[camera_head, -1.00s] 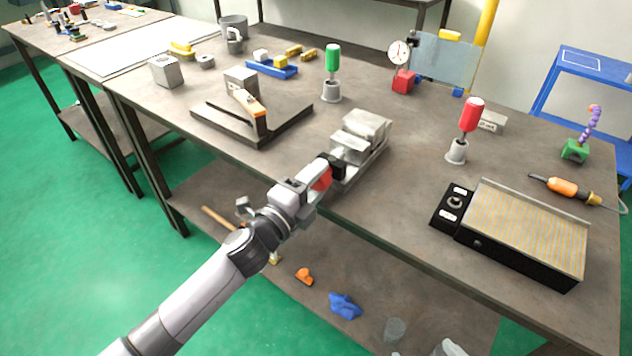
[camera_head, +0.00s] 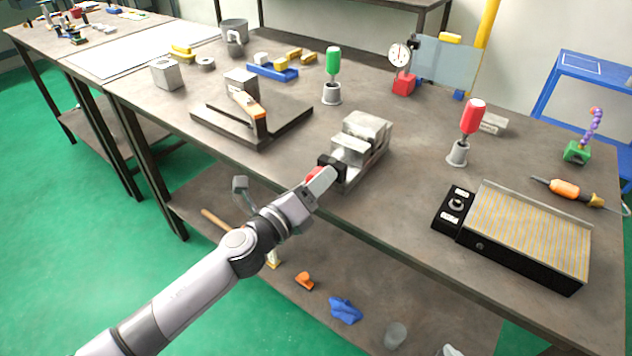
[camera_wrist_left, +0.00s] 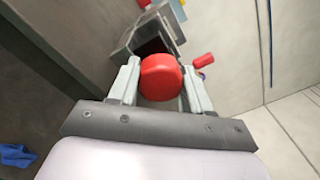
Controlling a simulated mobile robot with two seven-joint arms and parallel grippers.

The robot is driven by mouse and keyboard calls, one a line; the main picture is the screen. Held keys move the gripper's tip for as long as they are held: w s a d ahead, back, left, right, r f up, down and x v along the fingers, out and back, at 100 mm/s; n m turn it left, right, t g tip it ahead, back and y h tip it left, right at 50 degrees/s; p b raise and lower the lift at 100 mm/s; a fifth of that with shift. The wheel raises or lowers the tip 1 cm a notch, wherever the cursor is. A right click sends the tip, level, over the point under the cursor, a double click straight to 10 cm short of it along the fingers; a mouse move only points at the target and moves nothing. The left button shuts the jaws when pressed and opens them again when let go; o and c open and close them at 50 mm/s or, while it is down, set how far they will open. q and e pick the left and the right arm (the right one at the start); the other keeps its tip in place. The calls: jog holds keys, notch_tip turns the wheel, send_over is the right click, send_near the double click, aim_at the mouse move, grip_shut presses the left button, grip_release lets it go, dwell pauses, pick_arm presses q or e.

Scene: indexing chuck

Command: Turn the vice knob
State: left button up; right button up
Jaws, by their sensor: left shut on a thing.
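The metal vice (camera_head: 360,145) stands at the front edge of the workbench, in the middle of the head view. Its red knob (camera_wrist_left: 160,77) faces me and sits between the two fingers of my left gripper (camera_wrist_left: 158,88) in the left wrist view. The fingers are shut on the knob from both sides. In the head view my left gripper (camera_head: 322,178) reaches the front end of the vice, and only a little red of the knob shows beside it. My right gripper is in neither view.
A flat plate with a block and orange-handled lever (camera_head: 256,112) lies left of the vice. A red-handled tool in a grey holder (camera_head: 457,153) stands to its right. A black box with a striped top (camera_head: 525,235) lies further right. Bench surface between them is clear.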

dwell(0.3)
pick_arm(q)
jog(key=o, duration=1.1)
jog(key=shift+c, duration=0.2)
jog(key=v, duration=0.7)
jog(key=shift+s, duration=0.1)
